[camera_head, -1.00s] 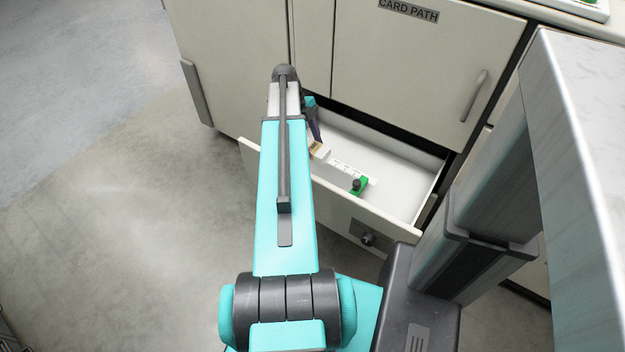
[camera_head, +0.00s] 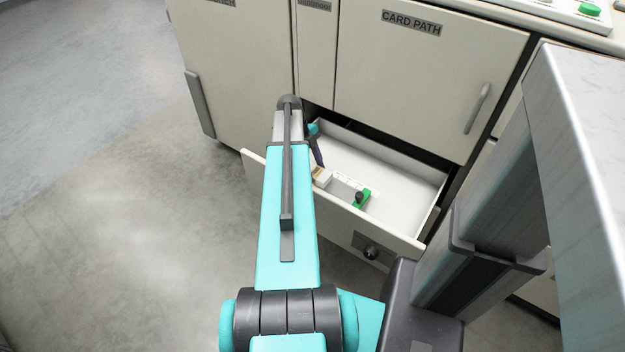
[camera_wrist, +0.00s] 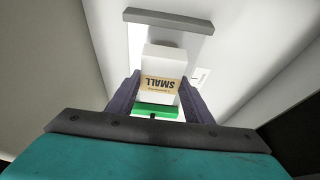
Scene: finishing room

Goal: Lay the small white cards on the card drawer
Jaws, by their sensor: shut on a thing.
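The small white cards are a white block with a tan band reading "SMALL" (camera_wrist: 160,60). In the wrist view my gripper (camera_wrist: 155,88) has its two dark fingers on either side of the block, shut on it. The card drawer (camera_head: 398,182) is pulled open under the cabinet front. In the head view the cards (camera_head: 323,177) are inside the drawer area, beside a white strip with marks and a green piece with a dark knob (camera_head: 361,198). My arm hides the drawer's left end. I cannot tell whether the cards touch the drawer floor.
A cabinet door labelled "CARD PATH" (camera_head: 412,80) stands above the drawer. The drawer's right part is bare. A grey post and pale worktop (camera_head: 590,130) rise at the right. Open floor (camera_head: 130,230) lies to the left.

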